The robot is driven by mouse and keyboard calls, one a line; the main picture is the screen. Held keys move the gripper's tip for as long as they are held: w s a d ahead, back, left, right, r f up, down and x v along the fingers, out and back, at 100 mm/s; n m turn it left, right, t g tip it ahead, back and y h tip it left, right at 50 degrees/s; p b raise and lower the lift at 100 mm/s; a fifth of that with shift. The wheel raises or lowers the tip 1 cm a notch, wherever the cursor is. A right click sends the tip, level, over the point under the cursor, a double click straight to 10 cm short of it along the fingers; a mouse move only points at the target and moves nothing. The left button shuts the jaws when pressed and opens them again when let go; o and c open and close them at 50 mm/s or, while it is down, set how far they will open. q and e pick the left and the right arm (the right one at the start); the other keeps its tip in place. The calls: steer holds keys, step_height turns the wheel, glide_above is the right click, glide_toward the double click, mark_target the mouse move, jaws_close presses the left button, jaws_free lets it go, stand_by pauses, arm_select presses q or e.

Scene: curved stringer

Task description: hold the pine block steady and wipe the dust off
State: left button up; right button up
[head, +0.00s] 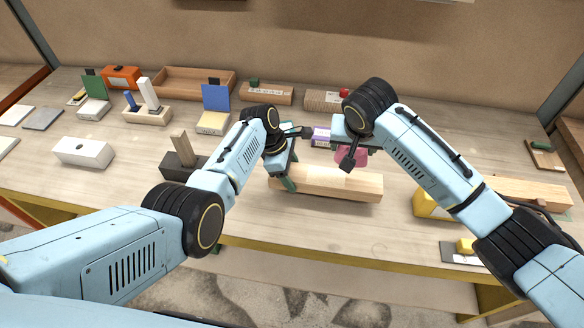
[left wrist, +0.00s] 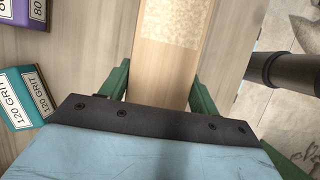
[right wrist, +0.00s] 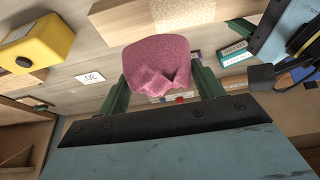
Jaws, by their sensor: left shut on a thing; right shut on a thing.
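The pale pine block (head: 340,188) lies lengthwise near the front middle of the bench. My left gripper (head: 286,172) straddles its left end, one green finger on each side; the left wrist view shows the block (left wrist: 165,65) between the fingers. A pale speckled dust patch (left wrist: 172,22) shows on its top there. My right gripper (right wrist: 163,92) is shut on a pink cloth (right wrist: 155,62), which hangs crumpled from its fingers. In the head view the cloth (head: 350,155) is at the block's far side, partly hidden by my right wrist; I cannot tell whether it touches the block.
A dark block with an upright wooden piece (head: 181,148) stands left of my left gripper. A yellow thing (head: 430,205) sits right of the pine block, partly under my right arm. Sanding-grit boxes (left wrist: 28,95) lie beyond the block. The bench front (head: 340,225) is clear.

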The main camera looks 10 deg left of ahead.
arm_select(q)
steer(key=shift+f, duration=1.5)
steer(key=o, duration=1.2)
steer(key=shift+o, duration=1)
steer(key=shift+f, duration=0.1)
